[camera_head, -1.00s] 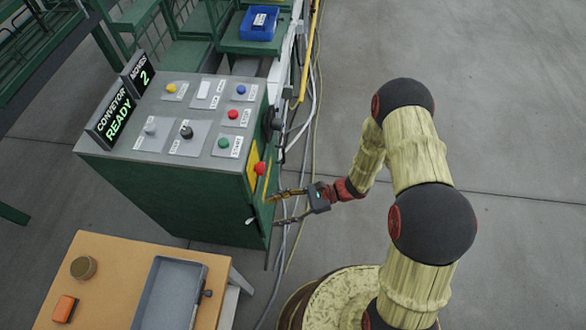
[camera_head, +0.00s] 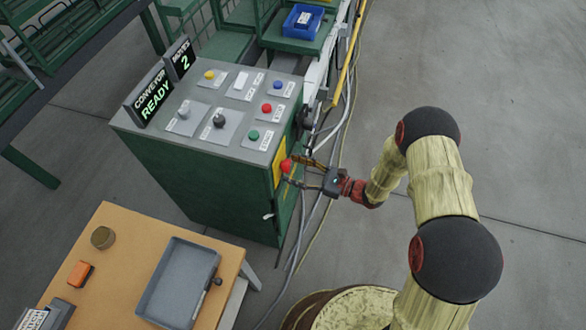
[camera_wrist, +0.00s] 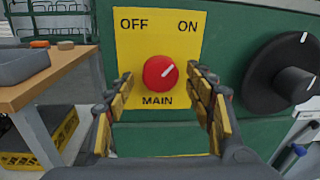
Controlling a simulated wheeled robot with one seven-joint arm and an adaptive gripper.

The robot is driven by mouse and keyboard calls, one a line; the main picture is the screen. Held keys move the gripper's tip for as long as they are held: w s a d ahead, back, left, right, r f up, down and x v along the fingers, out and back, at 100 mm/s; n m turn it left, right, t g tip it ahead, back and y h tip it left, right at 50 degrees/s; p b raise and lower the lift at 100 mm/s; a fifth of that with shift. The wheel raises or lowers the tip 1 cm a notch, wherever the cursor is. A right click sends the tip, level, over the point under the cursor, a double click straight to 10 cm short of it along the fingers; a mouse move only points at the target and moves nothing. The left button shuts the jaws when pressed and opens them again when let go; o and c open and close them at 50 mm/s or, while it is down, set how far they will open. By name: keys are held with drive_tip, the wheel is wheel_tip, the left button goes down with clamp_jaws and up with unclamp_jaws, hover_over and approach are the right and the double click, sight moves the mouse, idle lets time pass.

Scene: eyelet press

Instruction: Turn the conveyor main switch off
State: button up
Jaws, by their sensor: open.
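The main switch (camera_wrist: 160,73) is a round red knob on a yellow plate (camera_wrist: 137,42) marked OFF at upper left, ON at upper right and MAIN below. Its white line points up and right, toward ON. In the head view the red knob (camera_head: 286,166) stands out from the right side of the green control cabinet (camera_head: 210,185). My gripper (camera_head: 301,173) is at that side, close to the knob. In the wrist view my gripper (camera_wrist: 163,88) is open, with one finger on each side of the knob. I cannot tell whether a finger touches it.
A black rotary knob (camera_wrist: 285,75) is right of the yellow plate. The cabinet top has several buttons, two levers and a display (camera_head: 150,95) reading CONVEYOR READY. A wooden table (camera_head: 125,235) with a grey tray (camera_head: 180,280) stands in front. Cables run along the floor beside the cabinet.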

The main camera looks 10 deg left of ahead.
drive_tip(key=shift+a, duration=0.35)
drive_tip(key=shift+c, duration=0.4)
drive_tip(key=c, duration=1.1)
drive_tip(key=shift+w+n+g+y+b, duration=0.15)
drive_tip(key=shift+n+g+y+b, duration=0.15)
drive_tip(key=shift+n+b, duration=3.15)
drive_tip(key=shift+w+n+g+y+b, duration=0.1)
drive_tip(key=shift+n+g+y+b, duration=0.2)
drive_tip(key=shift+n+b, duration=3.1)
drive_tip(key=n+p, duration=0.2)
drive_tip(key=n, duration=0.1)
drive_tip(key=shift+p, duration=0.3)
